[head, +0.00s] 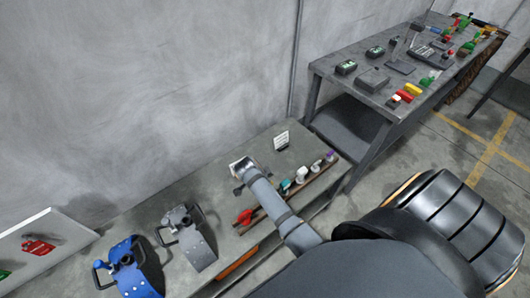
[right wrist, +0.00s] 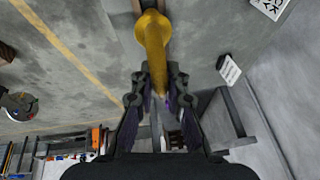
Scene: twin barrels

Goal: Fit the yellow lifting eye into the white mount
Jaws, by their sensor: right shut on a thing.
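The yellow lifting eye (right wrist: 152,35) shows in the right wrist view, its rounded end away from me and its narrow end between my fingers. My right gripper (right wrist: 159,78) is shut on it. In the head view my right arm comes in from the lower right and reaches over the grey bench (head: 215,195). The gripper's fingers and the yellow eye are hidden or too small to tell there. I cannot make out the white mount for certain; a small white piece (head: 301,174) stands in the row on the bench. My left gripper is not in view.
A blue piece (head: 132,277) and a grey piece (head: 189,238), both with handles, stand on the left of the bench. A red piece (head: 244,217) and a teal piece (head: 286,185) lie along its front. A white card (head: 282,139) stands behind. A cluttered table (head: 350,62) is at the back right.

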